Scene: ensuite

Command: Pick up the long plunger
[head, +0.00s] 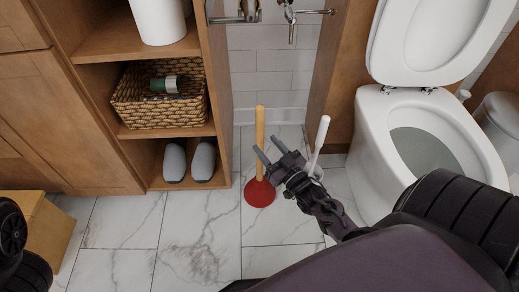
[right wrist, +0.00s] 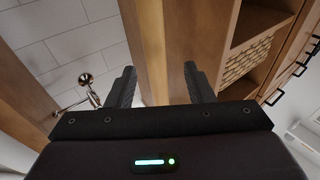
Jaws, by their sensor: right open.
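The long plunger (head: 260,125) stands upright on the tiled floor, with a pale wooden handle and a red rubber cup (head: 259,194). My right gripper (head: 270,152) is open, with its two dark fingers pointing up and left at the handle. One fingertip overlaps the lower handle in the head view; I cannot tell whether it touches. In the right wrist view the open fingers (right wrist: 160,85) show with a wood-coloured upright strip between them, which I cannot surely tell apart from the cabinet panel. My left gripper is not in view.
A white-handled tool (head: 320,143) stands just right of the gripper. The toilet (head: 390,125) is at the right. An open wooden cabinet (head: 218,95) at the left holds a wicker basket (head: 130,115) and slippers (head: 203,160). The floor in front is clear.

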